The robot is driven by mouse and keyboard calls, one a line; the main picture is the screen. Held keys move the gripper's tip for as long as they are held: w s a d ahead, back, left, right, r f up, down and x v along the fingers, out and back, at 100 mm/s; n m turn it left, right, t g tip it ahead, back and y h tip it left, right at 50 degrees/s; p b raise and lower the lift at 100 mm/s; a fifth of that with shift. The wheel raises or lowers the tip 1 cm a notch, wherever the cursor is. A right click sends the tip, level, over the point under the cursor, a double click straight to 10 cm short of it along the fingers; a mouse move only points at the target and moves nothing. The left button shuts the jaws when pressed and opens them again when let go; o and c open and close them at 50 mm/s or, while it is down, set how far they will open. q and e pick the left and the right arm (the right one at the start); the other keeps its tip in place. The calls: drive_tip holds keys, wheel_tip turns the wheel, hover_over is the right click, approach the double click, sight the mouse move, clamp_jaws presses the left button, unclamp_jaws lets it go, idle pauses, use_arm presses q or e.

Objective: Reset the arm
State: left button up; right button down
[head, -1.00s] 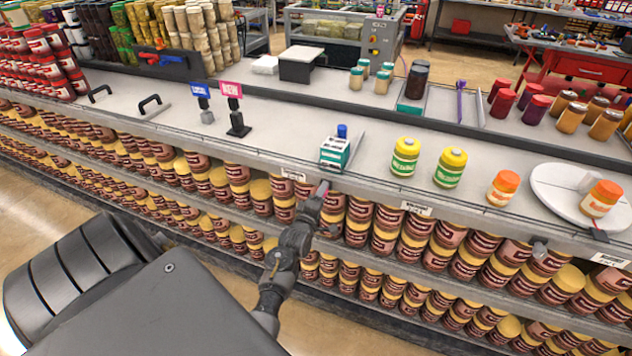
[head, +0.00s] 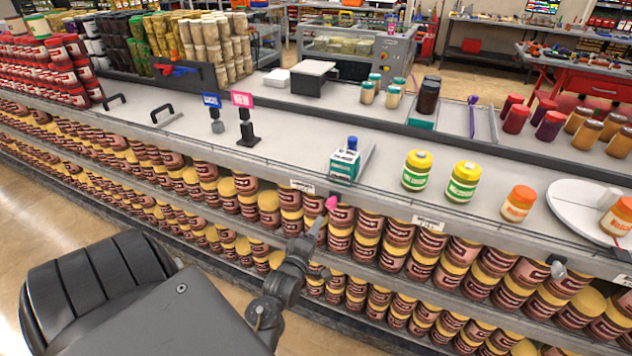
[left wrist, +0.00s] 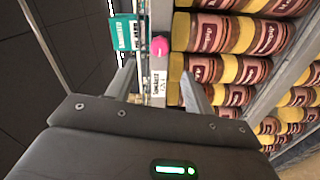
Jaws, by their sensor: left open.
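My left gripper (head: 318,224) is just in front of the shelf edge, below the counter top. In the left wrist view its two fingers (left wrist: 160,82) are spread apart with nothing held between them. A small teal and white device with a blue cap (head: 345,163) stands upright on the counter's front part, beyond the gripper and apart from it. It also shows in part in the left wrist view (left wrist: 122,33). A pink knob (head: 331,202) is at the shelf edge near the fingertips; it lies ahead between the fingers in the left wrist view (left wrist: 160,46). My right gripper is not in view.
Yellow-lidded jars (head: 416,171) and an orange-lidded jar (head: 518,204) stand right of the device. A blue sign (head: 212,100) and a pink sign (head: 242,99) stand to its left. Brown jars (head: 368,232) fill the shelves below. The counter between signs and device is clear.

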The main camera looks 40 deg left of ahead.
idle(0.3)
use_arm(q)
drive_tip(key=s+d+f+m+g+h, duration=0.2)
drive_tip(key=d+f+m, duration=0.2)
drive_tip(key=f, duration=0.6)
drive_tip(key=s+d+f+m+g+h+b, duration=0.1)
drive_tip(key=s+d+f+m+g, duration=0.3)
drive_tip(key=f, duration=0.7)
drive_tip(key=s+d+f+m+g+h, duration=0.15)
drive_tip(key=d+f+m, duration=0.35)
drive_tip(key=f, duration=0.5)
drive_tip(key=s+d+f+m+g+h+b, duration=0.1)
drive_tip(key=s+d+f+m+g, duration=0.2)
drive_tip(key=s+f, duration=0.6)
drive_tip(key=s+d+f+m+g+h+b, duration=0.1)
drive_tip(key=s+f+m+g, duration=0.25)
drive_tip(key=s+f, duration=0.55)
drive_tip(key=s+a+f+m+g, duration=0.1)
drive_tip(key=s, duration=0.7)
drive_tip(key=s+a+f+m+g, duration=0.1)
drive_tip(key=s+a, duration=0.1)
drive_tip(key=s, duration=0.6)
drive_tip(key=shift+a+f+m+y+b, duration=0.2)
drive_tip(key=shift+f+m+y+b, duration=0.05)
drive_tip(key=shift+m+y+b, duration=0.15)
